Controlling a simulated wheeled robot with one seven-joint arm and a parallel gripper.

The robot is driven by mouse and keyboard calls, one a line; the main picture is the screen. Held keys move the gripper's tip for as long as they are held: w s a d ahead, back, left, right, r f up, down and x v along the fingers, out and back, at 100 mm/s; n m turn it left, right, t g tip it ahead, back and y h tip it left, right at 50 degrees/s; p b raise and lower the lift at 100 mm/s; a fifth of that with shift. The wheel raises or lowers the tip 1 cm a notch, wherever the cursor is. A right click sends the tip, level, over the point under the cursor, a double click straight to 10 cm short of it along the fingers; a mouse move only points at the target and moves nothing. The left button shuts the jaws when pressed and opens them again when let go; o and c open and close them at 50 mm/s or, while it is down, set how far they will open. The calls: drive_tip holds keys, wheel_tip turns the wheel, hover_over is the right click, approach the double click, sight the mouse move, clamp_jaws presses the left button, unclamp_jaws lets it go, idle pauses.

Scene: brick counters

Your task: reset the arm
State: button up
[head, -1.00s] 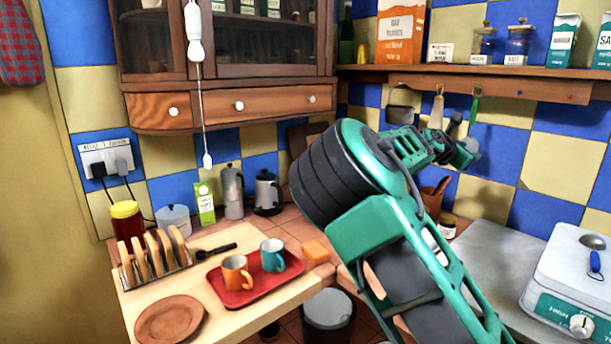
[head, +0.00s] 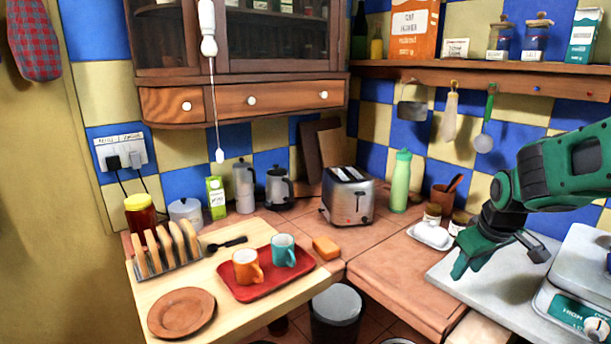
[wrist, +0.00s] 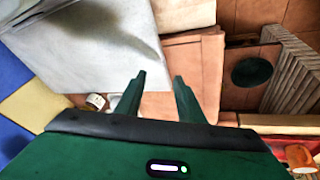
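My green arm reaches in from the right edge of the head view. My gripper (head: 463,266) points down and left over the grey worktop (head: 445,272). In the wrist view my gripper (wrist: 159,82) shows two green fingers with a clear gap between them and nothing held. The pale worktop (wrist: 95,50) and the brown tiled counter (wrist: 195,60) lie beyond the fingertips. The head view does not show the gap between the fingers clearly.
A butter dish (head: 430,235), jars, a green bottle (head: 398,182) and a toaster (head: 348,196) stand left of the gripper. A red tray (head: 240,286) with two mugs is at the left. Utensils hang behind.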

drive_tip(key=s+a+r+m, duration=0.2)
drive_tip(key=s+a+m, duration=0.1)
drive_tip(key=s+a, duration=0.65)
drive_tip(key=s+d+f+m+g, duration=0.1)
drive_tip(key=s+d+m+g, duration=0.1)
drive_tip(key=s+d, duration=0.4)
drive_tip(key=s+d+f+m+g+y, duration=0.1)
drive_tip(key=s+d+m+g, duration=0.1)
drive_tip(key=s+d+m, duration=0.2)
drive_tip(key=s+d, duration=0.3)
drive_tip(key=s, duration=0.5)
drive_tip(key=shift+m+g, duration=0.3)
drive_tip(key=shift+m, duration=0.1)
drive_tip(key=shift+d, duration=0.1)
drive_tip(key=shift+w+f, duration=0.2)
drive_tip(key=shift+w, duration=0.4)
